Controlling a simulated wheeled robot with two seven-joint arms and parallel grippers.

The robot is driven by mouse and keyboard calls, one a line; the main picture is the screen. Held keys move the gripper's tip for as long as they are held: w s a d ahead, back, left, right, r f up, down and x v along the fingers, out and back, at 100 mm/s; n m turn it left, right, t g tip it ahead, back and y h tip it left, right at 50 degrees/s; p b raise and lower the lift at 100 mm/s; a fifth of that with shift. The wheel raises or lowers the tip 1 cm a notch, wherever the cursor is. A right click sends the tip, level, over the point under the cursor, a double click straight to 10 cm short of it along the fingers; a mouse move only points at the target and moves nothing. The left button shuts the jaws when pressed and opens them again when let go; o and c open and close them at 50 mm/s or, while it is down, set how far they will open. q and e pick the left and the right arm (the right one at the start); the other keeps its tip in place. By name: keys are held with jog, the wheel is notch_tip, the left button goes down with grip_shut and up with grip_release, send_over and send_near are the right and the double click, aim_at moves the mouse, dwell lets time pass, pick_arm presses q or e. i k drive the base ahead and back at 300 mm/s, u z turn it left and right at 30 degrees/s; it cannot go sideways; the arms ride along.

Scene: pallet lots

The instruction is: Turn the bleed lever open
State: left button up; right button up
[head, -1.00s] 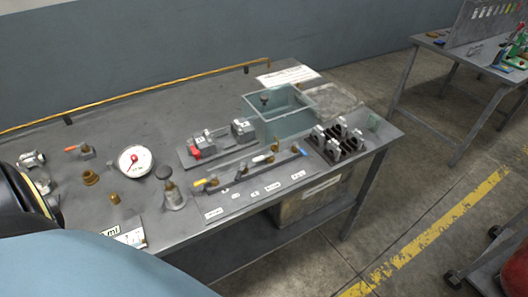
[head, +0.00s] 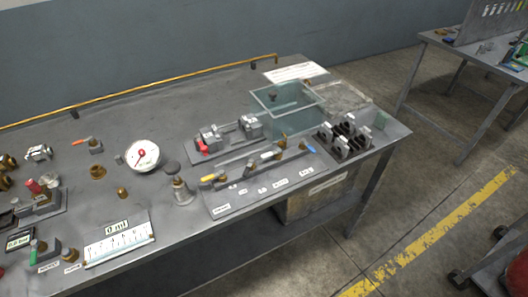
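Several levers stand on the grey bench, and their labels are too small to read, so I cannot tell which is the bleed lever. A labelled plate (head: 232,208) carries a pipe with a yellow lever (head: 208,178), a white lever (head: 267,156) and a blue lever (head: 307,148). An orange lever (head: 82,141) sits on a small valve at the back left. A green-handled part (head: 34,250) stands at the front left by small labels. Neither of my grippers is in view.
A clear tank (head: 287,104) and black clip-like blocks (head: 344,138) are at the right. A yellow pipe (head: 150,90) runs along the back.

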aim_at(278, 150)
jog(key=u, duration=0.5)
jog(key=k, duration=1.05)
jog(key=z, duration=0.8)
jog(key=i, duration=0.9)
jog(key=z, duration=0.35)
